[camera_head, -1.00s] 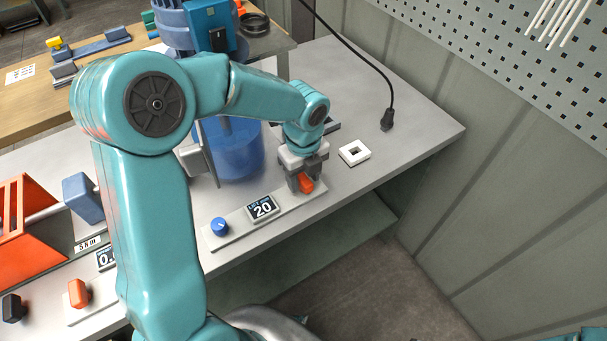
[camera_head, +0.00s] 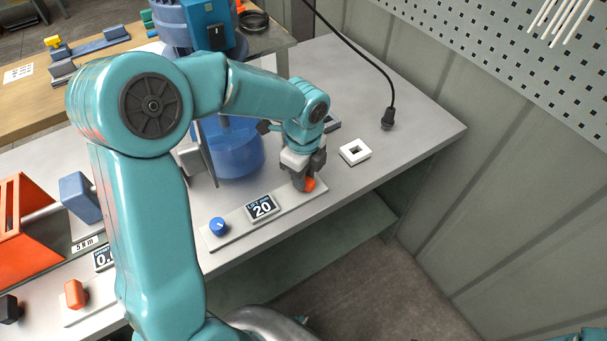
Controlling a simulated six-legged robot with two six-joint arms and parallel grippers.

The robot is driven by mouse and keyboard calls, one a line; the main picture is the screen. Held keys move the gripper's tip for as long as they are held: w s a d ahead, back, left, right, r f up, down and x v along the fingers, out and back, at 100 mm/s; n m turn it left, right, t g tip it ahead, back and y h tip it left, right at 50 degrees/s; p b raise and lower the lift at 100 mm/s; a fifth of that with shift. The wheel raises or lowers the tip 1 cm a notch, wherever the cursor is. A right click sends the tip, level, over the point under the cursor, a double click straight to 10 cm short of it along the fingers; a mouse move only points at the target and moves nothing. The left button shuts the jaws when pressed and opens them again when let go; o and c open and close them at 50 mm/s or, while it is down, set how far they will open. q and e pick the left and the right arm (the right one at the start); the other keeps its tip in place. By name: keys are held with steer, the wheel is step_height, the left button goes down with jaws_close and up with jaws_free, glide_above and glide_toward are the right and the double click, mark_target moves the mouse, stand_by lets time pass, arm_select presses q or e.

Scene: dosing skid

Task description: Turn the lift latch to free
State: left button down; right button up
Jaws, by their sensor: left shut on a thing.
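The lift panel, a pale plate (camera_head: 238,235) near the bench's front edge, carries a blue knob (camera_head: 218,226), a small display (camera_head: 262,207) reading 20 and an orange latch (camera_head: 310,185) at its right end. My left gripper (camera_head: 303,180) points down at that end and is shut on the orange latch. The fingers hide part of the latch, so its exact angle is hard to read.
A blue vessel (camera_head: 237,150) stands close behind my left forearm. A white square piece with a hole (camera_head: 355,152) and a black plug on a cable (camera_head: 388,118) lie to the right. An orange frame (camera_head: 25,235) stands at left.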

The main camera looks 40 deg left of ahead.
arm_select(q)
steer(key=n+b, duration=0.1)
steer(key=n, duration=0.6)
steer(key=n+b, duration=0.1)
steer(key=n, duration=0.5)
steer(key=shift+b, duration=0.4)
steer(key=shift+r+n, duration=0.1)
steer(key=shift+n, duration=0.3)
steer(key=c, duration=0.9)
jaws_free()
step_height(320, 180, up, 16)
steer(key=shift+r+p, duration=0.15)
steer(key=shift+p, duration=0.8)
